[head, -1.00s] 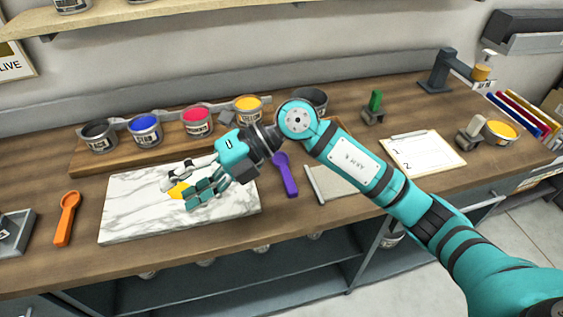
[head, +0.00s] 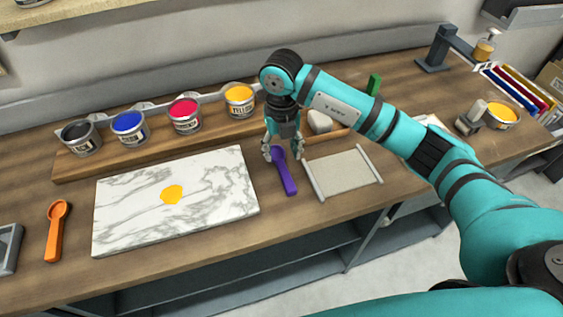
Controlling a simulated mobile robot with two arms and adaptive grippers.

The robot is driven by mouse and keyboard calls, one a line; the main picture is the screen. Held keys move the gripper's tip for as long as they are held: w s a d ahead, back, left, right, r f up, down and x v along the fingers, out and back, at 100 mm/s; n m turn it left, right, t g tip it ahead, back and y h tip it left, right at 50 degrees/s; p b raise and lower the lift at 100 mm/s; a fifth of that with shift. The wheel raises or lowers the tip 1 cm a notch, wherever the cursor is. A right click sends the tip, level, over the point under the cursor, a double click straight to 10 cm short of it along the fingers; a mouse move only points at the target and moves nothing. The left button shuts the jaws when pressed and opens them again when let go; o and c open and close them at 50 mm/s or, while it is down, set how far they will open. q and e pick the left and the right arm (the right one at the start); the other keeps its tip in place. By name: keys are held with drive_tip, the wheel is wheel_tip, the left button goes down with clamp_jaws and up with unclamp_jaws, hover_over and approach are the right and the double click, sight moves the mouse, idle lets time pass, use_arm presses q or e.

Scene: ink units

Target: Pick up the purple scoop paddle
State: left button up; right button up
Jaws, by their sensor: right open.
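The purple scoop paddle (head: 286,177) lies on the wooden bench, between the marble slab and a small beige mat. Its handle points toward the bench's front edge. My right gripper (head: 283,157) is open and points down over the paddle's far end, with a finger on either side of it. The fingers partly hide that end. I cannot tell whether they touch the paddle. My left gripper is not in view.
The marble slab (head: 128,217) with a yellow ink blob (head: 172,194) lies to the left. The beige mat (head: 343,173) is close on the right. Ink cans, including a yellow one (head: 240,100), stand on a wooden board behind. An orange scoop (head: 57,231) lies far left.

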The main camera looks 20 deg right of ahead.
sight(284, 169)
wheel_tip(284, 169, down, 3)
drive_tip(key=shift+r, duration=0.15)
drive_tip(key=shift+f+p, duration=0.2)
drive_tip(key=shift+p, duration=0.25)
drive_tip(key=f, duration=0.1)
drive_tip(key=f+p, duration=0.2)
drive_tip(key=shift+w+d+f, duration=0.3)
drive_tip(key=shift+d, duration=0.05)
drive_tip(key=shift+f, duration=0.65)
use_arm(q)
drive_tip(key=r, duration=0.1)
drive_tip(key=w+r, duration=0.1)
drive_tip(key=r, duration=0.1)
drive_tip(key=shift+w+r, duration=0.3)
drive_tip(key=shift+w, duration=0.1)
use_arm(e)
clamp_jaws()
